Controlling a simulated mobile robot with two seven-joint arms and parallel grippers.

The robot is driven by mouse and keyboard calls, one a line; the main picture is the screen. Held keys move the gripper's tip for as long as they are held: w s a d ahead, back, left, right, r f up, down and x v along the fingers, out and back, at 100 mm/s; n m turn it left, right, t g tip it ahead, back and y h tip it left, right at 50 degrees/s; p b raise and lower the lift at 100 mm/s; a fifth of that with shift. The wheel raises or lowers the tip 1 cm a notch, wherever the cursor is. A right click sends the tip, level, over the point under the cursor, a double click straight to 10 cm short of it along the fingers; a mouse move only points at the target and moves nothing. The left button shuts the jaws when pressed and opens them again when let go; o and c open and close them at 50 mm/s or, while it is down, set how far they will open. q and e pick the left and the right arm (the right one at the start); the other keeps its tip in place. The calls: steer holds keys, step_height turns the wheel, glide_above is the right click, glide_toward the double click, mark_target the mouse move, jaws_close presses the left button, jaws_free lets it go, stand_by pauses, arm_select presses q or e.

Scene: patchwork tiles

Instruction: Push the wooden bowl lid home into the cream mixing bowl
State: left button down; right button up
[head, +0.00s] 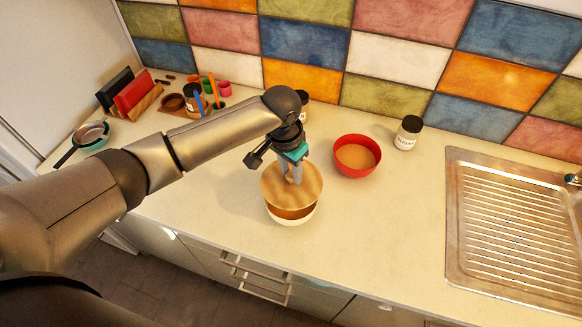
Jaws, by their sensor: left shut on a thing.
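The cream mixing bowl (292,219) stands on the counter near its front edge, in the middle of the head view. The round wooden bowl lid (308,184) is over the bowl, tilted, with a dark gap showing between its front edge and the bowl's rim. My left gripper (293,179) points down at the middle of the lid and is shut on it. The fingers hide the part they hold. The back of the bowl is hidden under the lid. My right gripper is not in view.
A red bowl (369,171) with tan contents stands just right of the lid. A black-capped jar (408,133) is behind it. A metal sink drainer (515,230) lies at right. Utensils, cups and a small pan (91,134) are at left. The counter front is clear.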

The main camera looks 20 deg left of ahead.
mark_target(291, 182)
arm_select(q)
steer(key=shift+f+b, duration=0.95)
steer(key=shift+f, duration=1.3)
steer(key=shift+r, duration=0.1)
steer(key=shift+p, duration=0.45)
steer(key=shift+p, duration=0.45)
steer(key=shift+p, duration=0.35)
steer(key=shift+f+b, duration=0.45)
steer(key=shift+f, duration=0.5)
steer(key=shift+c, duration=2.3)
jaws_free()
